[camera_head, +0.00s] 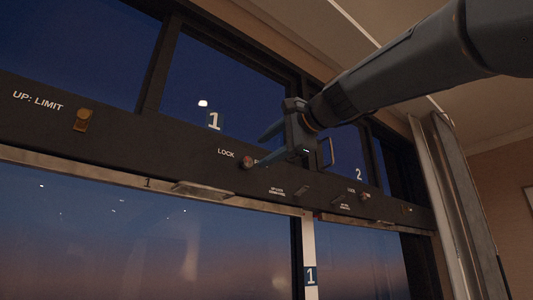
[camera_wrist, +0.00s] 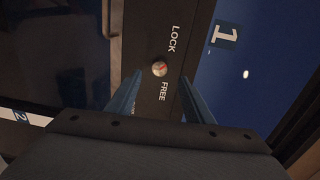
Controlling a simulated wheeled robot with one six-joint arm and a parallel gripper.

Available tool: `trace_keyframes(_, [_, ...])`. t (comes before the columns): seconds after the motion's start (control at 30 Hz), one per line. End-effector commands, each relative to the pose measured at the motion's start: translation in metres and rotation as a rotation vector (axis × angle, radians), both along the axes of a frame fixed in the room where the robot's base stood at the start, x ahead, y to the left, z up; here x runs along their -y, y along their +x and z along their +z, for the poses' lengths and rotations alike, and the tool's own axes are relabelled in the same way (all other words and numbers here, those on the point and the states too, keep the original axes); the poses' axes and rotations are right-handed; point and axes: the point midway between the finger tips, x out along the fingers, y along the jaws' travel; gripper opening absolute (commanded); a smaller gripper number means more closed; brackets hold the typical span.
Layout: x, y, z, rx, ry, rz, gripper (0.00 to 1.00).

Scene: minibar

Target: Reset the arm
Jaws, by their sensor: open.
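My gripper (camera_head: 268,148) is at the end of my arm, which reaches in from the upper right in the head view. It is in front of the dark window rail, close to a round lock knob (camera_head: 247,162) with a red mark. In the wrist view my gripper (camera_wrist: 158,92) has its two blue fingers apart, one on either side below the knob (camera_wrist: 159,69). Nothing is between the fingertips. The knob sits between the words LOCK and FREE. One finger hides part of the lettering in the head view.
A second knob (camera_head: 365,197) is near the number 2. A metal handle (camera_head: 203,190) is on the lower edge. A pale column (camera_head: 455,200) stands at right.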

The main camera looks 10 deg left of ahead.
Motion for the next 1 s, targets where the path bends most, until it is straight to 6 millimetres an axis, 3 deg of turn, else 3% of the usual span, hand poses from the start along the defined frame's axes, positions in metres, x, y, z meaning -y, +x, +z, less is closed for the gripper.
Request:
trace_keyframes(0.33, [0.000,0.000,0.000,0.000,0.000,0.000,0.47])
trace_keyframes(0.47, [0.005,0.016,-0.029,-0.015,-0.051,-0.024,0.47])
trace_keyframes(0.57, [0.016,0.040,-0.078,-0.041,-0.137,-0.059,0.47])
trace_keyframes(0.73, [0.046,0.075,-0.187,-0.094,-0.335,-0.108,0.47])
trace_keyframes(0.87, [0.074,0.089,-0.272,-0.140,-0.489,-0.125,0.47])
trace_keyframes(1.0, [0.109,0.090,-0.363,-0.194,-0.658,-0.117,0.47])
